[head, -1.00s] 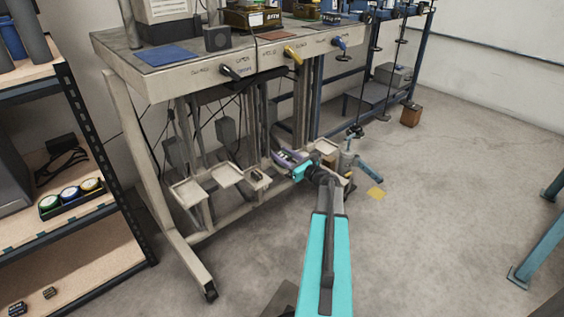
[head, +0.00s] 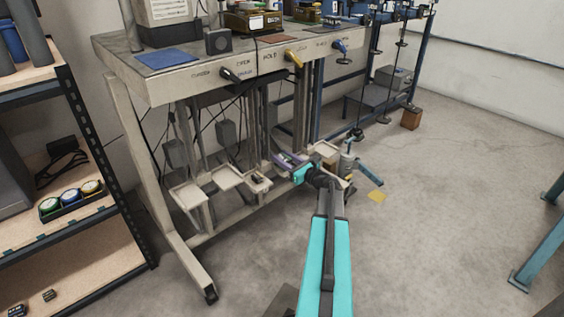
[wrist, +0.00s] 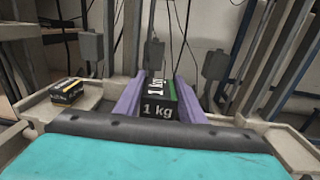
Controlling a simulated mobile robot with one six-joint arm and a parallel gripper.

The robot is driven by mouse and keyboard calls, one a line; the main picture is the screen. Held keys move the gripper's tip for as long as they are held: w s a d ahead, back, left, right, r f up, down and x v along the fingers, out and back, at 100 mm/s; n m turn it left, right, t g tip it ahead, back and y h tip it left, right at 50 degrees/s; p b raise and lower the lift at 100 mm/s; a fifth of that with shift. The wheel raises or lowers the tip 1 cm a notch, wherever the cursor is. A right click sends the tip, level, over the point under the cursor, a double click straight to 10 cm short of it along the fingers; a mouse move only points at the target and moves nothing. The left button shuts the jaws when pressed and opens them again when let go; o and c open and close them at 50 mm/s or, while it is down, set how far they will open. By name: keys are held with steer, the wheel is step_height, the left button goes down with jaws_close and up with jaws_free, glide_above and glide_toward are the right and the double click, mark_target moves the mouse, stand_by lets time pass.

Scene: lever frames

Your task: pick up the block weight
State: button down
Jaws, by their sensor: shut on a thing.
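A dark block weight marked "1 kg" with a green face (wrist: 160,99) stands between the two purple fingers in the wrist view. My gripper (wrist: 158,96) is shut on it. In the head view my gripper (head: 283,160) is low beneath the bench, by the small hanging trays. The block is too small and covered there to make out well. I cannot tell from the wrist view whether its underside touches a tray.
A small black and yellow block (wrist: 67,90) sits on the tray at left in the wrist view. Pale trays (head: 227,177) hang under the workbench (head: 190,80). Bench legs and rods stand close around the gripper. A shelf (head: 100,215) is at left; open floor lies right.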

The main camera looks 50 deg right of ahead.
mark_target(283, 158)
steer(key=shift+r, duration=0.25)
steer(key=shift+r+p, duration=0.6)
steer(key=shift+r, duration=0.25)
steer(key=shift+r+p, duration=0.45)
steer(key=shift+r, duration=0.45)
steer(key=s+a+r+p, duration=0.1)
steer(key=s+a+p, duration=0.2)
steer(key=s, duration=1.2)
steer(key=a, duration=0.3)
steer(key=shift+p, duration=0.35)
steer(key=shift+r, duration=0.1)
steer(key=shift+w+a, duration=0.1)
steer(key=shift+w, duration=0.05)
